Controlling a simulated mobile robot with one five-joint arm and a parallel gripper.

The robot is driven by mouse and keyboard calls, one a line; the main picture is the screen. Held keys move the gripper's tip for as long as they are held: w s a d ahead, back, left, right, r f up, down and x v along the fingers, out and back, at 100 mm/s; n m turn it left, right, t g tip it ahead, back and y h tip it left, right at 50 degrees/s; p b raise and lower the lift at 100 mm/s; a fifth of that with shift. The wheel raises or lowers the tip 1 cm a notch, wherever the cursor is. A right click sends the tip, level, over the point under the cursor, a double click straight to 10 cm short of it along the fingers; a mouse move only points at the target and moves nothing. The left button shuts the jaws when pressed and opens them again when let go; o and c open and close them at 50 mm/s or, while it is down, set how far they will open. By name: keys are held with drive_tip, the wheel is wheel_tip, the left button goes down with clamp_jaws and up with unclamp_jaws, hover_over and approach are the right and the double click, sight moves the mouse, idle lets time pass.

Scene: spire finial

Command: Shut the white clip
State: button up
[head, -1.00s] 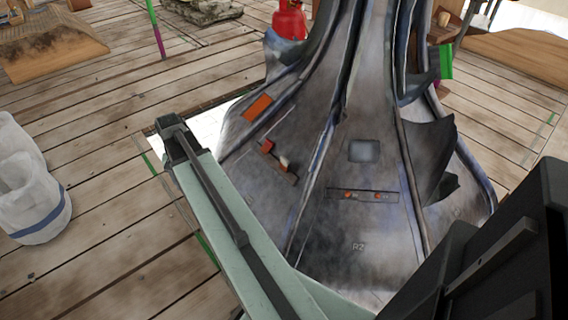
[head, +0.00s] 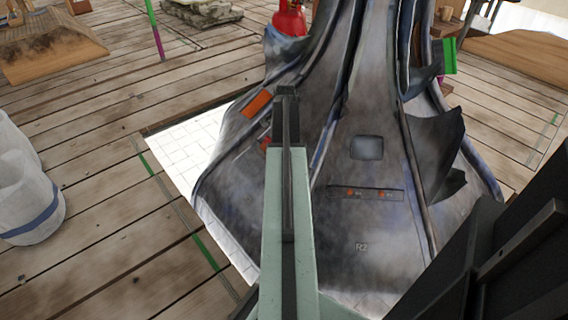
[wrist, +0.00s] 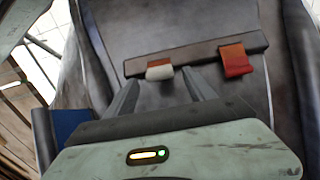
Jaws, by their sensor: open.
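The white clip (wrist: 160,73) shows in the wrist view as a small white tab under an orange patch, at the left part of a dark bar (wrist: 200,51) on the grey spire panel. A red clip (wrist: 237,66) with an orange top sits at the bar's right end. My gripper (wrist: 161,84) is open, its two fingers pointing at the bar with the white clip ahead of the gap between them. I cannot tell whether the fingers touch it. In the head view my arm hides the white clip and my gripper.
The spire (head: 345,240) stands on a white tiled patch (head: 185,150) on the plank floor. Its other bar with orange parts (head: 367,193) is on the middle panel. An orange plate (head: 257,104) is above the clips. A white sack (head: 30,195) stands left.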

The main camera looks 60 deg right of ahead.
wheel_tip(320, 180, down, 4)
drive_tip(key=b, duration=0.3)
drive_tip(key=shift+f, duration=0.25)
drive_tip(key=shift+r, duration=0.1)
clamp_jaws()
drive_tip(key=shift+d+f+t+y+b, duration=0.25)
drive_tip(key=shift+d+t+y+b, duration=0.1)
drive_tip(key=shift+d+y, duration=0.45)
drive_tip(key=shift+s+d+f+t+y+b, duration=0.15)
drive_tip(key=shift+f+t+y+b, duration=0.1)
drive_tip(key=shift+y+b, duration=0.55)
drive_tip(key=shift+r+y, duration=0.1)
drive_tip(key=shift+y, duration=0.2)
drive_tip(key=shift+r, duration=0.1)
